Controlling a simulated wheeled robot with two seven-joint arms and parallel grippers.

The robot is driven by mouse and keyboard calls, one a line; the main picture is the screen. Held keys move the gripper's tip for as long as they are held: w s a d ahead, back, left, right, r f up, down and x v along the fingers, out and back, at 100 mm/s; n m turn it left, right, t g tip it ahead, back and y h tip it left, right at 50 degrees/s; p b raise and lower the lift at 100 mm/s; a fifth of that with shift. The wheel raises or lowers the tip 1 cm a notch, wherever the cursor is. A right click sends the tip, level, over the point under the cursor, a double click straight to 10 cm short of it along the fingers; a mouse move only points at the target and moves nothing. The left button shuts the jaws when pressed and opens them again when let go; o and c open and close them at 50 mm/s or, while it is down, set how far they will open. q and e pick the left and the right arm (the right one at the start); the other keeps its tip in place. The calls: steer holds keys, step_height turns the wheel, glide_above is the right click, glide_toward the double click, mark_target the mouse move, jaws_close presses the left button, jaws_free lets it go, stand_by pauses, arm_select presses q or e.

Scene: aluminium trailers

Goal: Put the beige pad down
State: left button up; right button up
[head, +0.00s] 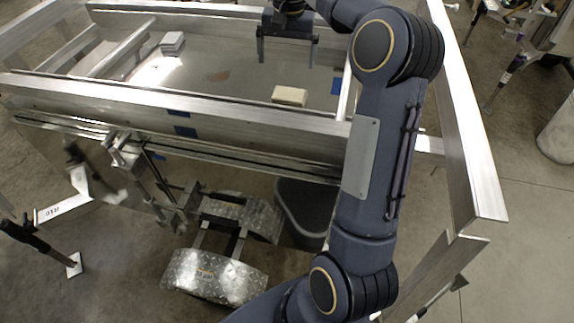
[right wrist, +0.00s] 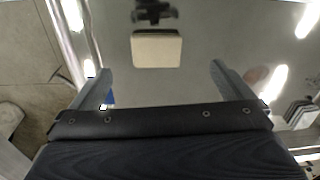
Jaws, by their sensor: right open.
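The beige pad (head: 289,95) lies flat on the grey metal trailer floor (head: 236,88), close to the near side rail. My right gripper (head: 287,58) is open and empty, its two fingers spread wide, above the trailer floor and beyond the pad in the head view. In the right wrist view the pad (right wrist: 157,50) shows whole, ahead of the open fingers (right wrist: 160,70) and between their lines, apart from both. My left gripper is not in view.
A stack of pale grey pads (head: 172,42) sits at the left on the trailer floor, also at the right of the wrist view (right wrist: 300,113). The near rail (head: 180,107) and right-hand beam (head: 470,130) border the trailer. The floor between stack and beige pad is mostly clear.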

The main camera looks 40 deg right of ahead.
steer(key=s+a+r+n+t, duration=0.1)
steer(key=s+a+r+n, duration=0.15)
steer(key=s+a, duration=0.3)
steer(key=s+a+f+n+t+y, duration=0.1)
steer(key=s+a+f+n+t, duration=0.1)
steer(key=s+a+f, duration=0.3)
steer(key=s+a+f+n+t+y, duration=0.2)
steer(key=s+a+f, duration=0.3)
steer(key=s+a, duration=0.6)
steer(key=s+n, duration=0.1)
steer(key=s, duration=0.5)
steer(key=shift+f+y, duration=0.3)
steer(key=shift+f, duration=0.1)
